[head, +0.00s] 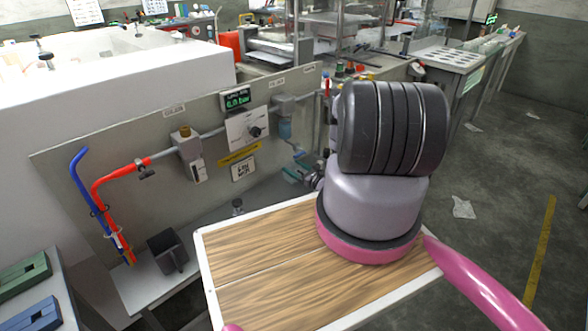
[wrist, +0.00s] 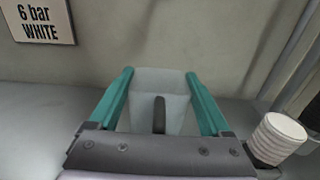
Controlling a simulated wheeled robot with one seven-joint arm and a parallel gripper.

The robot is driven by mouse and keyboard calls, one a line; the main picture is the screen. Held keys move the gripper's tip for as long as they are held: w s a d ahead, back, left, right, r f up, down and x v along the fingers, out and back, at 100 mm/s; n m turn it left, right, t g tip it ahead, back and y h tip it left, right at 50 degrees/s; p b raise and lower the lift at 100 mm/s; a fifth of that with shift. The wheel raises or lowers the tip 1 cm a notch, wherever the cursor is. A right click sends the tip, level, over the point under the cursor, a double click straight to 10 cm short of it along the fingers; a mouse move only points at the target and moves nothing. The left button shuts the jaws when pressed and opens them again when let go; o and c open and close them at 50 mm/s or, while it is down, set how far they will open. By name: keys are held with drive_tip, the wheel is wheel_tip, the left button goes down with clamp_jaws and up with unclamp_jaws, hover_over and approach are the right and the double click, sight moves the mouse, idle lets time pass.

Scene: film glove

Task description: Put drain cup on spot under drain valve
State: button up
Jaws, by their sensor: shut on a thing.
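My gripper (wrist: 160,78) has teal fingers closed on the two sides of a pale, translucent drain cup (wrist: 178,82) in the wrist view. A dark upright bar, possibly the cup's handle, shows on the near side. The cup looks upright, close to the grey wall panel; I cannot tell whether its base touches the shelf. I cannot clearly make out the drain valve or the marked spot.
A dark open bin (head: 167,254) stands on the shelf at left. A white ribbed cylinder (wrist: 280,137) is right of my gripper.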

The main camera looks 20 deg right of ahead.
drive_tip(key=shift+f, duration=0.2)
drive_tip(key=o, duration=1.2)
drive_tip(key=shift+r, duration=0.1)
drive_tip(key=shift+s+d+r, duration=0.1)
drive_tip(key=shift+s+d, duration=0.05)
drive_tip(key=shift+s, duration=0.05)
drive_tip(key=v, duration=1.1)
drive_tip(key=shift+s, duration=0.35)
drive_tip(key=shift+d, duration=0.15)
